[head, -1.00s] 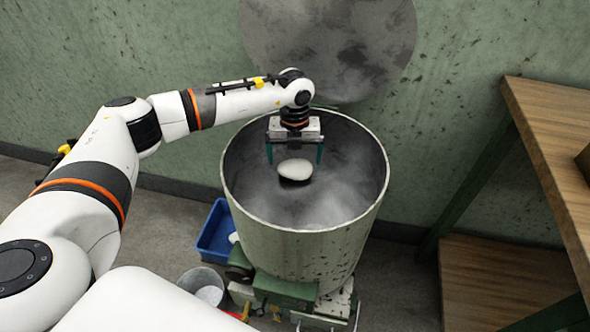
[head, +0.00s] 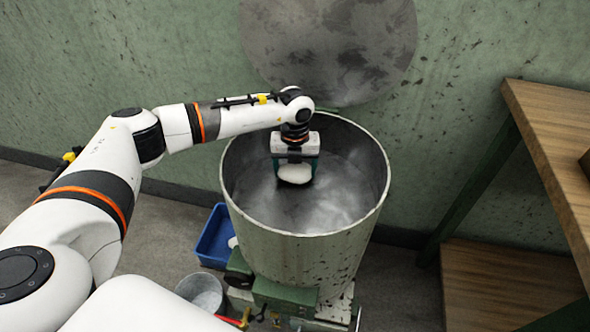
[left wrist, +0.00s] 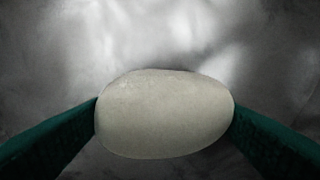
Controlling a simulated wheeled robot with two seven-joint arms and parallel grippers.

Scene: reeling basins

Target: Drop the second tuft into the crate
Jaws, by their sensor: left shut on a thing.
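A white, egg-shaped tuft (head: 295,173) is inside the large metal basin (head: 300,236). My left gripper (head: 295,168) reaches down into the basin and is shut on this tuft. In the left wrist view the tuft (left wrist: 165,113) sits between the two green fingers, touching both. A blue crate (head: 213,246) stands on the floor to the left of the basin. A bit of something white (head: 233,242) shows in it, partly hidden by the basin. My right gripper is not in view.
A metal bucket (head: 203,291) stands on the floor in front of the crate. Green machinery (head: 285,296) lies under the basin. A round metal lid (head: 328,45) is against the wall behind. A wooden shelf unit (head: 553,130) stands at the right.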

